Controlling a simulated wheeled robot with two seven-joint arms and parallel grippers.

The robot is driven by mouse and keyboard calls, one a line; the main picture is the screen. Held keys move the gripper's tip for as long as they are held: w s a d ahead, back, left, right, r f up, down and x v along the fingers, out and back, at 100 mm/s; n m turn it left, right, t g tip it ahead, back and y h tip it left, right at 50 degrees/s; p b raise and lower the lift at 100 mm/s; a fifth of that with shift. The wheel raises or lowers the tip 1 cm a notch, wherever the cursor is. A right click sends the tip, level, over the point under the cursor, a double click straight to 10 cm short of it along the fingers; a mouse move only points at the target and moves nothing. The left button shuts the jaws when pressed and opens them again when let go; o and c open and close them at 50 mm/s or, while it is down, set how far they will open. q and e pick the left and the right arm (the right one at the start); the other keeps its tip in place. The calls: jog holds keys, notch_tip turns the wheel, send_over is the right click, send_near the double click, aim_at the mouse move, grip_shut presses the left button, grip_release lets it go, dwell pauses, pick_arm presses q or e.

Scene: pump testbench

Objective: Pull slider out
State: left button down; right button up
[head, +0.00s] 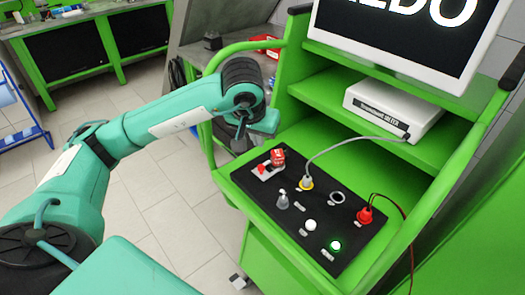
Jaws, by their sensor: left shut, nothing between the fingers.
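My left arm reaches in from the left, and its gripper (241,143) hangs above the left edge of the green bench. The gripper is shut and empty, and its fingertips are small and partly hidden by the wrist. The black control panel (262,206) lies on the bench's green shelf, to the right of and below the gripper, apart from it. No part is clearly recognisable as the slider; a red switch (277,157) on a white plate and a grey lever (283,201) stand on the panel. My right gripper is not in view.
A white box (390,108) and a monitor (400,40) stand above. A green frame rail borders the bench; tiled floor is free at left.

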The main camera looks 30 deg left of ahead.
pick_arm(q)
jog(key=p, duration=0.3)
send_over(257, 172)
jog(key=w+d, duration=0.1)
notch_tip(257, 172, down, 8)
jog(key=shift+w+r, duration=0.1)
jog(key=shift+w, duration=0.05)
jog(key=shift+x, duration=0.8)
jog(key=shift+s+a+b, duration=0.15)
jog(key=shift+s+b, duration=0.15)
jog(key=shift+b, duration=0.45)
jog(key=shift+s+a+b, duration=0.2)
jog(key=shift+s+b, duration=0.35)
jog(key=shift+s, duration=0.05)
